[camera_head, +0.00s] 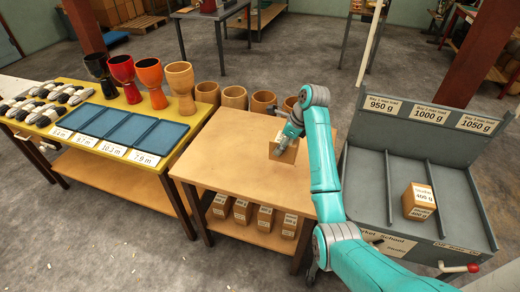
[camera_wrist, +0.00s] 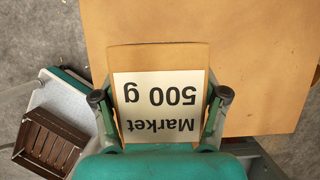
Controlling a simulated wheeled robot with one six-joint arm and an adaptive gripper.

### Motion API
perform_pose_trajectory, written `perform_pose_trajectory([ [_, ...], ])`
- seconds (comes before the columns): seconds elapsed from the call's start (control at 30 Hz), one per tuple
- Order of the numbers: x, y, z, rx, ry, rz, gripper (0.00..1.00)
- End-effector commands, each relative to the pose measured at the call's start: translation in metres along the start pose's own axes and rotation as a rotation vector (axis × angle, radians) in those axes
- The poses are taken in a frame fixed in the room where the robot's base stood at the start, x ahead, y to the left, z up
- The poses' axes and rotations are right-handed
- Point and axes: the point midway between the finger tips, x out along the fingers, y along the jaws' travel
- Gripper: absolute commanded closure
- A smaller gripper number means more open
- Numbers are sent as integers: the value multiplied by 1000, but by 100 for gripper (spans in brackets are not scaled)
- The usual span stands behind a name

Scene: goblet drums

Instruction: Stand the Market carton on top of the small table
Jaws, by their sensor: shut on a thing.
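The Market carton (camera_wrist: 160,58) is a brown box with a white label reading "Market 500 g", upside down in the wrist view. My gripper (camera_wrist: 160,97) is shut on it, with one finger at each side. In the head view my gripper (camera_head: 289,134) holds the carton (camera_head: 285,153) over the right rear part of the small wooden table (camera_head: 225,160). I cannot tell whether the carton's base touches the tabletop. My gripper hides part of the carton. The rest of the tabletop is bare.
Several cartons (camera_head: 242,211) stand on the table's lower shelf. A grey bay cart (camera_head: 365,195) at right holds a carton (camera_head: 418,201). Goblet drums (camera_head: 181,90) and blue trays (camera_head: 120,128) stand on the yellow table at left. Wooden shells (camera_head: 234,97) stand behind the small table.

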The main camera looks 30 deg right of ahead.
Motion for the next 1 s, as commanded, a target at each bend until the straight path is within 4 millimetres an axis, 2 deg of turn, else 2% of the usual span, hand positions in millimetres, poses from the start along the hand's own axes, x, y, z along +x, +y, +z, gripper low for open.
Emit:
perform_pose_trajectory([
  [0.2,34,1,-15,1,1,2,88],
  [0.3,45,0,-19,1,1,1,88],
  [0.53,58,0,-24,0,0,1,88],
  [0.77,84,0,-34,0,0,0,88],
  [1.0,85,0,-35,-1,-1,-1,88],
])
